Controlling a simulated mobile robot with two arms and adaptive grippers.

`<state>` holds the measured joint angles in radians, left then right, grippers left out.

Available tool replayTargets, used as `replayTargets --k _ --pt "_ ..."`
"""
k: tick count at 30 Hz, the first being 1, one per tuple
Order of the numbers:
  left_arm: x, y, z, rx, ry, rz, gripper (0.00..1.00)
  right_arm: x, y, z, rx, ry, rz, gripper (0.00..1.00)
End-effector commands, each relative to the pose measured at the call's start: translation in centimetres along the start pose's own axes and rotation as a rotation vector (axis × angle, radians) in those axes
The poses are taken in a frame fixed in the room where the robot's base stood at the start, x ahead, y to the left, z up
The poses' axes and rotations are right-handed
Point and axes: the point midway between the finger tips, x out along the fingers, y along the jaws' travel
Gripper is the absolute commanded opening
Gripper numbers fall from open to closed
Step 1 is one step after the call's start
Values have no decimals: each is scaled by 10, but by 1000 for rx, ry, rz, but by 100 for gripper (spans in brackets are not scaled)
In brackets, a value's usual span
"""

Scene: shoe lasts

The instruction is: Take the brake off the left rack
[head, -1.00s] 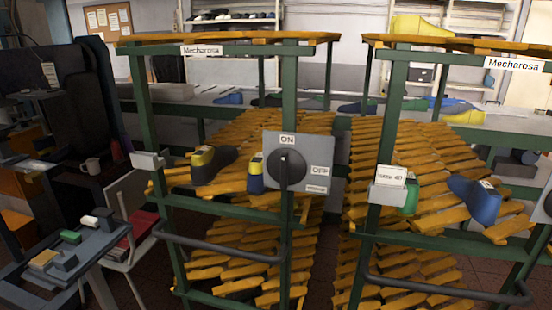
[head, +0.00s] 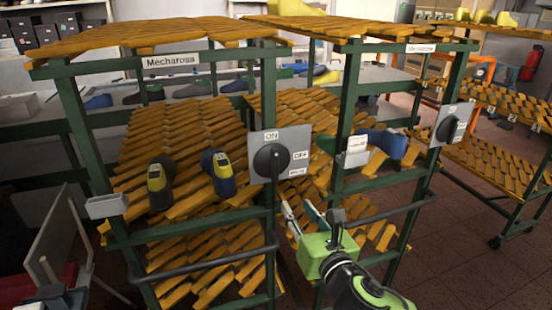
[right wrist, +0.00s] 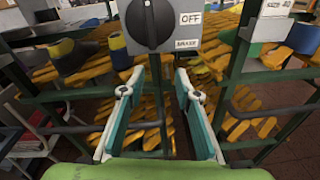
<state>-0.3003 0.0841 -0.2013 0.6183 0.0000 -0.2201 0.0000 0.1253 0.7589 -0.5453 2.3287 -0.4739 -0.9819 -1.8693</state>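The left rack (head: 93,163) is a green frame with yellow slatted shelves and a "Mecharosa" label. On its right front post is a grey brake plate (head: 296,139) with a black rotary knob (head: 271,161). ON is printed above the knob and OFF to its right. The knob's handle stands upright, in line with ON. My right gripper (head: 302,209) is open and empty, below and a little right of the plate, not touching it. In the right wrist view the knob (right wrist: 150,22) is above and beyond the open fingers (right wrist: 156,86). My left gripper is out of view.
Two dark and yellow shoe lasts (head: 161,184) (head: 218,173) sit on the left rack. A handle bar (head: 208,262) crosses its front. A second rack (head: 345,110) stands close on the right, with a blue last (head: 386,143). Open floor (head: 470,270) lies at the lower right.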

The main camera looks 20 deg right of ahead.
Motion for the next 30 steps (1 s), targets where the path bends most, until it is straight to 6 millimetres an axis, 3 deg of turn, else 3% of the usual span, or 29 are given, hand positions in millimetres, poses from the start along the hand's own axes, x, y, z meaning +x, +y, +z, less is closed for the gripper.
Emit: replayTargets --k 1,3,8,11,24,30 --pt "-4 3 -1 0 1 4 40 -10 9 22 -55 -33 19 30" --pt "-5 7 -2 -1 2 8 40 -21 16 39 -115 -63 31 30" --pt "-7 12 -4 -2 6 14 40 -24 23 55 -165 -91 39 30" --pt "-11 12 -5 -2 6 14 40 -11 23 56 -165 -91 38 30" --pt "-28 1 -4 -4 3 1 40 79 28 64 -160 -89 39 30" --pt "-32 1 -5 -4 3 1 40 102 29 64 -161 -88 40 30"
